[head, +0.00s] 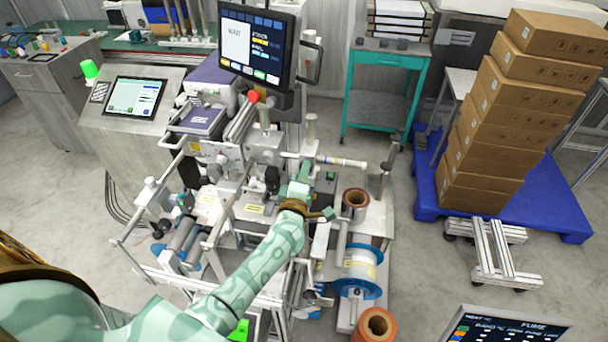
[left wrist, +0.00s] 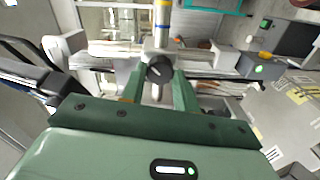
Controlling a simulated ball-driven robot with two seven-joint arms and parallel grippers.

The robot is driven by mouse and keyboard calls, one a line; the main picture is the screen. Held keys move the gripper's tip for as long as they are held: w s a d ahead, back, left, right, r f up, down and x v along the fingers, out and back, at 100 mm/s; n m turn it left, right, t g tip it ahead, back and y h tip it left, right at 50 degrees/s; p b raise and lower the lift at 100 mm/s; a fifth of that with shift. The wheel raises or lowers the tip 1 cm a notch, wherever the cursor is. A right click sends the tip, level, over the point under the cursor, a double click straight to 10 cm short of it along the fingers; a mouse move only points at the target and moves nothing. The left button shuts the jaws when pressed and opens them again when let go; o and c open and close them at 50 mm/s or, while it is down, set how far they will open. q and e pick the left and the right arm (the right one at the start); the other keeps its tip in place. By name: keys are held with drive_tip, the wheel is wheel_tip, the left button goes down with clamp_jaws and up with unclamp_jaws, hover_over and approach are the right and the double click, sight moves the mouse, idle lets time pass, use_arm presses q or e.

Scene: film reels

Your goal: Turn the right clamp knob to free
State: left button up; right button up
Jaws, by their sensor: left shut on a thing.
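My left arm reaches across the machine in the head view, and its gripper (head: 303,182) is at the middle of the machine's front. In the left wrist view the two green fingers (left wrist: 161,88) stand on either side of a round black knob (left wrist: 159,69) with a pale mark on its face, and they are shut on it. The knob sits on a light metal block at the end of a rod with yellow and blue bands. In the head view the knob is hidden by the gripper. My right gripper is in neither view.
A brown reel (head: 356,199) and a blue-flanged spool (head: 358,272) are close to the right of my forearm. A banded roller (head: 340,162) extends right from near the gripper. A monitor (head: 257,45) stands above. Stacked cartons (head: 510,110) stand on a blue pallet farther right.

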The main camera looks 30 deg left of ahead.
use_arm(q)
drive_tip(key=shift+n+b, duration=0.65)
drive_tip(key=shift+n, duration=3.65)
drive_tip(key=o, duration=1)
drive_tip(key=v, duration=1.6)
drive_tip(key=shift+s, duration=0.15)
